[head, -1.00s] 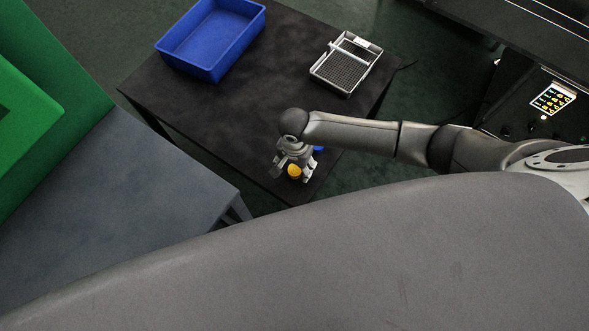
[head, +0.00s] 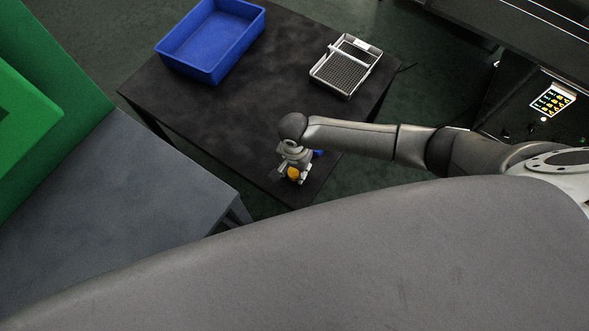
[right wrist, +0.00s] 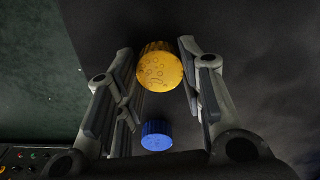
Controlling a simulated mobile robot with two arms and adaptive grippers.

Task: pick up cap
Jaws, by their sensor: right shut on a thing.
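A yellow cap (head: 293,174) stands near the front corner of the black table. My right gripper (head: 294,176) is over it with the fingers closed in on its sides. In the right wrist view the yellow cap (right wrist: 159,70) is between the fingertips of my right gripper (right wrist: 158,67), which is shut on it. A blue cap (right wrist: 156,135) lies close to it, lower in that view; in the head view this blue cap (head: 318,152) is partly hidden behind my right gripper. My left gripper is not in view.
A blue bin (head: 212,40) stands at the back left of the black table (head: 240,115). A metal tray with a mesh floor (head: 345,68) lies at the back right. The table's middle is clear. A grey table (head: 120,185) and a lit panel (head: 553,99) flank it.

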